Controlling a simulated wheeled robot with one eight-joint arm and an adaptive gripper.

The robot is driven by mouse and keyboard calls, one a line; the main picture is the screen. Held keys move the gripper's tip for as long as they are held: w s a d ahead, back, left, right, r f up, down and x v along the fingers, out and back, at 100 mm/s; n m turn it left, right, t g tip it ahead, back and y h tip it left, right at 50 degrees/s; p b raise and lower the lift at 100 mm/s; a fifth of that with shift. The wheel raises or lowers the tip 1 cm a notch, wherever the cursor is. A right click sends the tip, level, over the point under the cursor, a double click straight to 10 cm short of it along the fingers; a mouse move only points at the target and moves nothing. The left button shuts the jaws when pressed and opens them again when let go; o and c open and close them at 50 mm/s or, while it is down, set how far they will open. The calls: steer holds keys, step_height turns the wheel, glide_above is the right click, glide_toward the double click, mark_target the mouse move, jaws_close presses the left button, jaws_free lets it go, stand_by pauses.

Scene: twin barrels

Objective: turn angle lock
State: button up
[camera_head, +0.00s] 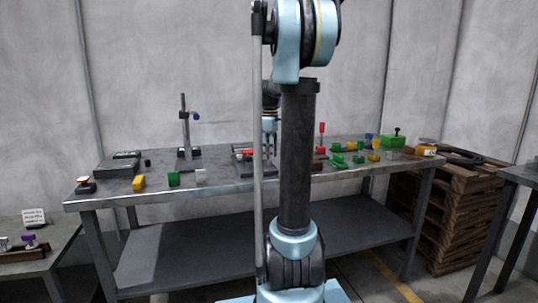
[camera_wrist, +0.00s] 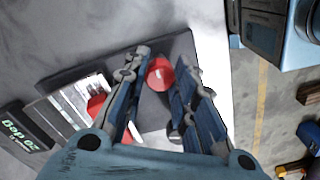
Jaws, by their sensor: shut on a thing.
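In the wrist view a red round knob (camera_wrist: 160,74) sits on a dark base plate (camera_wrist: 182,48), between the tips of my gripper (camera_wrist: 163,64). My gripper's two fingers are closed in on the knob from both sides. A second red part (camera_wrist: 96,105) lies left of the fingers, next to a clear and metal piece. A dark display panel with green-white lettering (camera_wrist: 20,128) is at the lower left. In the head view the device (camera_head: 243,166) stands on the workbench, partly hidden by my arm. I cannot tell from the view which red part is the angle lock.
The workbench (camera_head: 110,194) holds a stand with a vertical post (camera_head: 184,130) to the left, and yellow, green and white blocks along its front edge. Several coloured pieces lie to the right, with a green box (camera_head: 394,141). Stacked pallets (camera_head: 452,215) stand beyond the right end.

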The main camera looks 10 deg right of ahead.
steer(key=m, duration=0.8)
steer(key=shift+m, duration=0.3)
steer(key=m, duration=0.4)
steer(key=shift+a+m, duration=0.1)
steer(key=shift+m, duration=2)
steer(key=o, duration=1.1)
steer(key=shift+r, duration=0.1)
step_height(320, 180, up, 12)
steer(key=shift+f, duration=0.15)
